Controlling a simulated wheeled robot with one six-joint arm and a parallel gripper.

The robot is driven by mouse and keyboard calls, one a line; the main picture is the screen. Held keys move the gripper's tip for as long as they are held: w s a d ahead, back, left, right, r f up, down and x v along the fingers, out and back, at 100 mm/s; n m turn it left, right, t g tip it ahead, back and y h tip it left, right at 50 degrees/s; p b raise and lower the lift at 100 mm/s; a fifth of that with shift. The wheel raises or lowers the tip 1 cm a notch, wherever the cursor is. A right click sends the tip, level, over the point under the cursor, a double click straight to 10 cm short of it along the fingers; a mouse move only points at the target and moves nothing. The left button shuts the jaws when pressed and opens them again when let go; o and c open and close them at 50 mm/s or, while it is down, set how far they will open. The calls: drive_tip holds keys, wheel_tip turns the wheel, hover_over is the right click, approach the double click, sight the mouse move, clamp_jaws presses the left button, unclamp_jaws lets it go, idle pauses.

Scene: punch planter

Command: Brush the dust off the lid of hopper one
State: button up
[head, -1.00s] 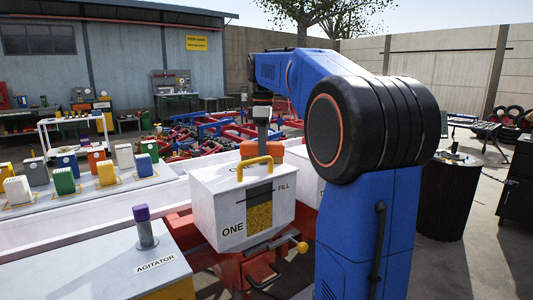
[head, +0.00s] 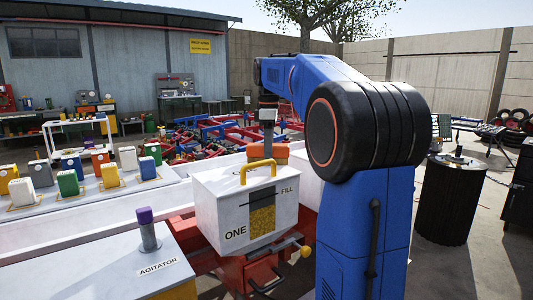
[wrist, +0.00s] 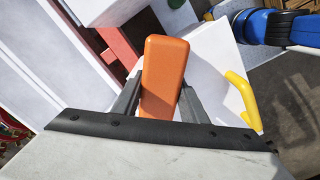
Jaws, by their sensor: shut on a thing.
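Hopper one is a white box (head: 225,225) marked ONE and FILL, with a dark window partly filled with yellow grains. Its pale lid (head: 225,183) carries a yellow handle (head: 257,166); the handle also shows at the right of the wrist view (wrist: 243,98). My gripper (wrist: 160,100) is shut on an orange block-shaped piece, the brush (wrist: 166,70). In the head view the brush (head: 275,153) shows just behind the handle, at the lid's far side. Its underside is hidden, so I cannot tell whether it touches the lid. I cannot make out dust.
The agitator post (head: 147,232) with a purple cap stands at the front left. Several coloured canisters (head: 69,184) stand on a white bench at the left. A black drum (head: 446,200) stands at the right, beyond my blue arm.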

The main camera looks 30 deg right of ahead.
sight(282, 168)
drive_tip(key=shift+s+d, duration=0.1)
drive_tip(key=shift+s, duration=3.3)
drive_tip(key=shift+r, duration=3)
drive_tip(key=shift+r, duration=0.1)
wheel_tip(282, 168, up, 3)
drive_tip(key=shift+f, duration=0.1)
